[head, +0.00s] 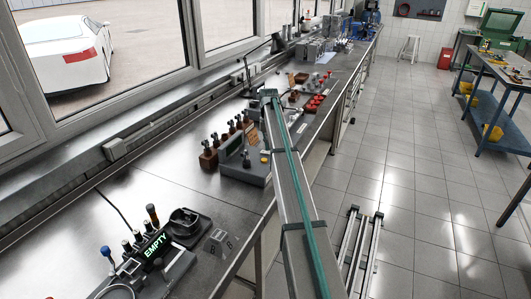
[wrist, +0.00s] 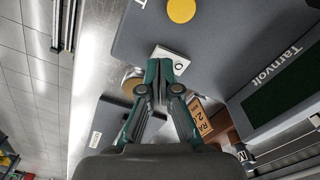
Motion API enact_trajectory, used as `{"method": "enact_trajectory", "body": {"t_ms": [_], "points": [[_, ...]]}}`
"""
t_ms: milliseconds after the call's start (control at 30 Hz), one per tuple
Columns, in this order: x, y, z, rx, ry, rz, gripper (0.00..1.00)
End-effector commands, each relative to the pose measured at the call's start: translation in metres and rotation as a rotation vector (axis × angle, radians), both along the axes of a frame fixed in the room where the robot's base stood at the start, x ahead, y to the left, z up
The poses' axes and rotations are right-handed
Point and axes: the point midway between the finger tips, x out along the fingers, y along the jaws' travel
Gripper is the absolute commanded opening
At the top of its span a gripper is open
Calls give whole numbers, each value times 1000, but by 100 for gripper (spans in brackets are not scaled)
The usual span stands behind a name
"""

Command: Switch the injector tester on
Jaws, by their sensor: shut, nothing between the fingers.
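The injector tester seems to be the grey unit marked "Tarnvolt" (wrist: 225,45), with a dark, blank screen (wrist: 284,97) and a yellow round button (wrist: 181,10). A small white rocker switch (wrist: 172,61) marked "O" sits near its edge. In the wrist view my gripper (wrist: 161,94) is shut and empty, its tips overlapping the near side of the switch. I cannot tell whether they touch it. In the head view the grey unit (head: 240,175) stands mid-bench beside my arm, and my fingertips cannot be made out there.
A wooden block (wrist: 217,124) with an orange label is close to the gripper's right. Small tools in brown holders (head: 208,158) stand behind the unit. A device showing "EMPTY" (head: 157,246) is at the bench's near end. The tiled floor (head: 400,190) to the right is mostly clear.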

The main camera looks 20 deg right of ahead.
Motion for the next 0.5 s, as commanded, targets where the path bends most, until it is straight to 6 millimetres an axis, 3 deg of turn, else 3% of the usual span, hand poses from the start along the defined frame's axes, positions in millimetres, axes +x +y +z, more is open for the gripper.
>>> {"method": "enact_trajectory", "body": {"t_ms": [500], "points": [[0,0,-7,0,0,0,0]]}}
